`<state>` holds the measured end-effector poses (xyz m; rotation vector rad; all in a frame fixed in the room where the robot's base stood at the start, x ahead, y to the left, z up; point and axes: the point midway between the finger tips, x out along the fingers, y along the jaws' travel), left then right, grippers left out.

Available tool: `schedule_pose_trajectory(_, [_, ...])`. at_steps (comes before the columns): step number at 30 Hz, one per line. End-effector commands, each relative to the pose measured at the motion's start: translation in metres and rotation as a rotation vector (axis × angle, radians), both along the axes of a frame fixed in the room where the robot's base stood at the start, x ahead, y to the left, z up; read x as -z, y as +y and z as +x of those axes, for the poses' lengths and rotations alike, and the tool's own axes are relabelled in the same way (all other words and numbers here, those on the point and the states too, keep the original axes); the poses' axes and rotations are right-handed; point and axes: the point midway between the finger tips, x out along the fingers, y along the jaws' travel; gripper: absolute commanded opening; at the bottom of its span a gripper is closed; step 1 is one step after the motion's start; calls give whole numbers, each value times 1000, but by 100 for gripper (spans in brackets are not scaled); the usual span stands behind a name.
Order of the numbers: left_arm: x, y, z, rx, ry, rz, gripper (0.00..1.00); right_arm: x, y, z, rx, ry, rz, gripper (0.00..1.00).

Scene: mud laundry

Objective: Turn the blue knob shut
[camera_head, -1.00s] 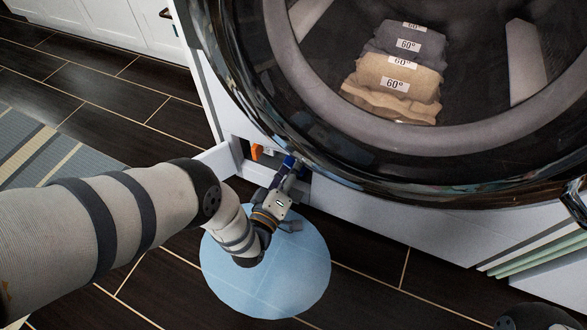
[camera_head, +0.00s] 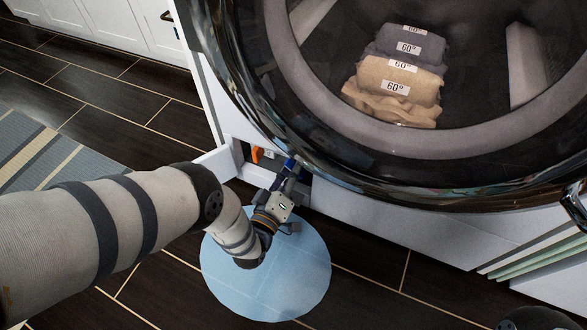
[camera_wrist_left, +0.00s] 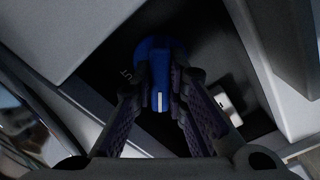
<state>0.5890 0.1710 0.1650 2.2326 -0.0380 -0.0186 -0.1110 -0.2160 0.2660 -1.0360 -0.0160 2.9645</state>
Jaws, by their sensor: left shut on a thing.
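The blue knob (camera_wrist_left: 157,60) sits in a dark recess low on the front of the washing machine. In the left wrist view it lies between the two fingers of my left gripper (camera_wrist_left: 161,88), and a white line on it points down the picture toward my wrist. The fingers are shut on it from both sides.
An orange part (camera_head: 256,153) sits left of the knob in the recess, near an open white flap (camera_head: 218,163). The round machine door (camera_head: 350,180) bulges just above. A light blue round mat (camera_head: 265,285) lies on the dark floor below my gripper.

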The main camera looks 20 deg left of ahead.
Motion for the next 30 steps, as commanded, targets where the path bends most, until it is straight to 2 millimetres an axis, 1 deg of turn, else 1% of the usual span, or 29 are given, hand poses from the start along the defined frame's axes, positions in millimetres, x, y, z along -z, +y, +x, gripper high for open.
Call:
schedule_pose_trajectory(18, [0,0,-1,1,-18,560,0,-5,-1,-1,0,1,-2,75])
schedule_pose_trajectory(24, [0,-1,-1,0,-24,713,0,-5,-1,-1,0,1,-2,75])
schedule_pose_trajectory(30, [0,-1,-1,1,-29,825,0,-6,-1,-1,0,1,-2,75])
